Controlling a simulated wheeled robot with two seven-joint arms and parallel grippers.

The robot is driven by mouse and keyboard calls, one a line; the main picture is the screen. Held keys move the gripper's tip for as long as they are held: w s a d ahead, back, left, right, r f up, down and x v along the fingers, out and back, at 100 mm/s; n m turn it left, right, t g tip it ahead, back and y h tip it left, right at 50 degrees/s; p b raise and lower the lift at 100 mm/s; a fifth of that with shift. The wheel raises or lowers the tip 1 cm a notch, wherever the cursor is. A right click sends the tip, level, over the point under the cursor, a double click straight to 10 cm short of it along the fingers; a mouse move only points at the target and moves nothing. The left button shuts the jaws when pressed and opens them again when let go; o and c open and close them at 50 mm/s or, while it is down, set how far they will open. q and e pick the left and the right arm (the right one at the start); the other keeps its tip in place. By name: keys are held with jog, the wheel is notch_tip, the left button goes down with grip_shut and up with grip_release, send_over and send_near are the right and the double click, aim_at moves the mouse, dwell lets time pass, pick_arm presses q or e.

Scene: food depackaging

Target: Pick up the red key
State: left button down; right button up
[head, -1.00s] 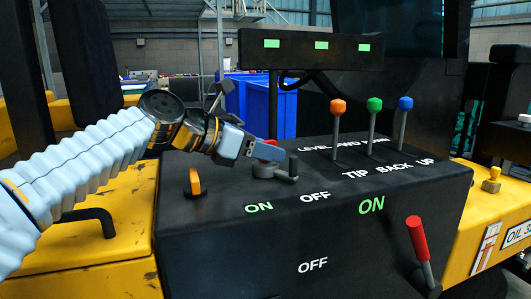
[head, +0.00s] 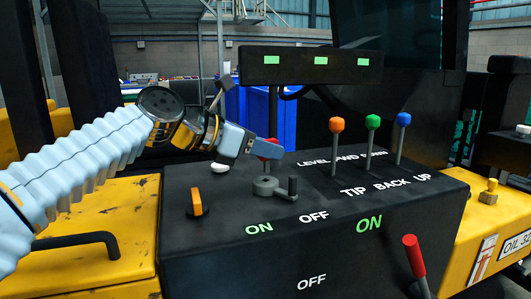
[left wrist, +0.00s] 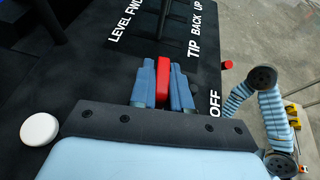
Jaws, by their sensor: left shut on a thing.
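The red key (head: 268,152) is gripped between the fingertips of my left gripper (head: 256,146), above the black control panel (head: 230,255). The left wrist view shows the red key (left wrist: 163,82) between the two blue-grey fingers (left wrist: 163,86). Below it on the panel is a grey round switch base (head: 265,186) with a short dark lever (head: 292,187) beside it. A gap shows between the red part and the base; I cannot tell whether the key's lower end is clear of it. My right gripper does not show clearly.
Orange (head: 337,125), green (head: 372,122) and blue (head: 404,119) knobbed levers stand behind the switch. An orange knob (head: 197,202) and a white button (head: 220,167) are at the left. A red-handled lever (head: 414,256) is at front right; a sign box (head: 310,66) stands behind.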

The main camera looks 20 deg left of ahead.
pick_arm(q)
jog(key=s+d+r, duration=0.6)
jog(key=s+r, duration=0.2)
jog(key=s, duration=0.3)
jog(key=shift+s+d+r, duration=0.3)
jog(key=shift+r, duration=0.1)
